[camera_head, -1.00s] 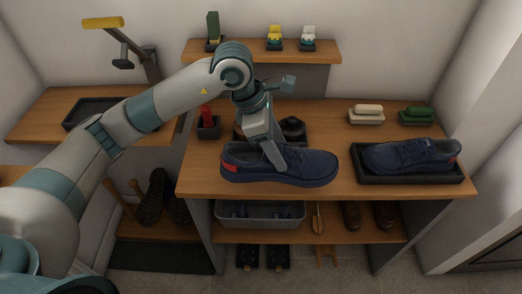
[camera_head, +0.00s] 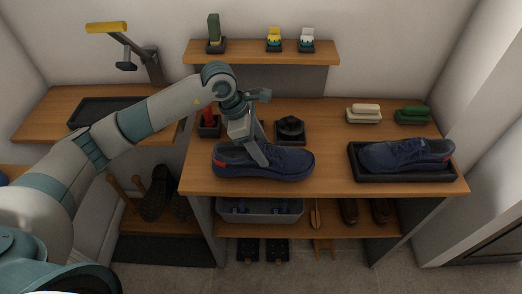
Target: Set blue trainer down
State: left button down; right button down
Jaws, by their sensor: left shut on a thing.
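A blue trainer (camera_head: 285,165) with a red heel patch is at the front left of the wooden bench top (camera_head: 330,186), toe to the right. My left gripper (camera_head: 259,160) is shut on it from above, at the side near its opening. I cannot tell whether its sole touches the bench. A second blue trainer (camera_head: 405,154) sits in a black tray (camera_head: 378,177) at the right of the bench. My right gripper is out of view.
Behind the held trainer stand a black holder with a dark round thing (camera_head: 291,130) and a red-topped item (camera_head: 207,119). Two brushes, cream (camera_head: 364,114) and green (camera_head: 412,115), lie at the back right. The bench between trainer and tray is clear.

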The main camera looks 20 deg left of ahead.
pick_arm(q)
jog(key=shift+f+p, duration=0.5)
jog(key=shift+f, duration=0.7)
jog(key=c, duration=0.7)
grip_release()
jog(key=shift+a+r+b, duration=0.25)
jog(key=shift+r+b, duration=0.15)
jog(key=shift+r, duration=0.05)
jog(key=b+v, duration=0.4)
jog(key=v, duration=0.7)
jog(key=shift+s, duration=0.15)
